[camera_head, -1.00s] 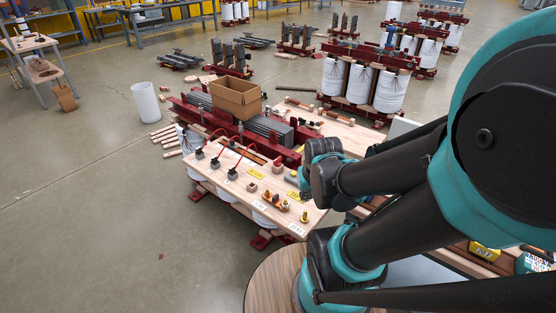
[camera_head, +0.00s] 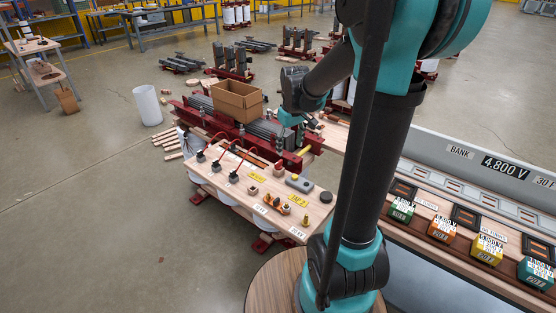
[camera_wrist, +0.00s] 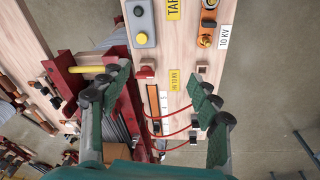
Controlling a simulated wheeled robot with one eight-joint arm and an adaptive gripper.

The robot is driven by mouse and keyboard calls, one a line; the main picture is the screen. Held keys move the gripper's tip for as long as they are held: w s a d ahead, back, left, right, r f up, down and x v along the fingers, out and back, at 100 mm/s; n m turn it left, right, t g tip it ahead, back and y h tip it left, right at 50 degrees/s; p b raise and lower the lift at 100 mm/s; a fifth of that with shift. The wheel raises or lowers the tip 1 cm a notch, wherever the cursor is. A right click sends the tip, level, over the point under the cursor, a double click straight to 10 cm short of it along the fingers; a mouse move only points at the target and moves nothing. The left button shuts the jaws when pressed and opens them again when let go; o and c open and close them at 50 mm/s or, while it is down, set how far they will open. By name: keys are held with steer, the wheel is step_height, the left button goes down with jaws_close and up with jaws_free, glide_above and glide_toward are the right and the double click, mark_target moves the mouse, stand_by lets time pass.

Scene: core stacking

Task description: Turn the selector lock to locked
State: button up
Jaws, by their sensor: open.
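My gripper (camera_wrist: 165,90) is open and empty, its two green-and-grey fingers spread above the wooden board (camera_wrist: 190,20) in the wrist view. A small red piece on a wooden block (camera_wrist: 147,73) lies between the fingers, nearer the left one; it may be the selector lock, but its marking cannot be read. Beside it is a numbered selector strip (camera_wrist: 154,102). A grey plate with a yellow knob (camera_wrist: 142,25) sits farther up the board. In the head view, my gripper (camera_head: 292,128) is over the far edge of the board (camera_head: 225,185), partly hidden.
Red cables (camera_wrist: 170,133) curve between the fingers. A yellow bar (camera_wrist: 87,69) lies by the left finger on the red frame. A cardboard box (camera_head: 237,100) stands behind the board. A counter with coloured blocks (camera_head: 487,247) is at the right.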

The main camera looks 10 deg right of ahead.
mark_target(279, 161)
steer(key=w+a+r+n+g, duration=0.2)
steer(key=w+n, duration=0.1)
steer(key=w, duration=0.8)
step_height(279, 161, down, 18)
steer(key=shift+w+r, duration=0.15)
steer(key=shift+r, duration=0.1)
steer(key=c, duration=1.2)
steer(key=shift+o, duration=0.2)
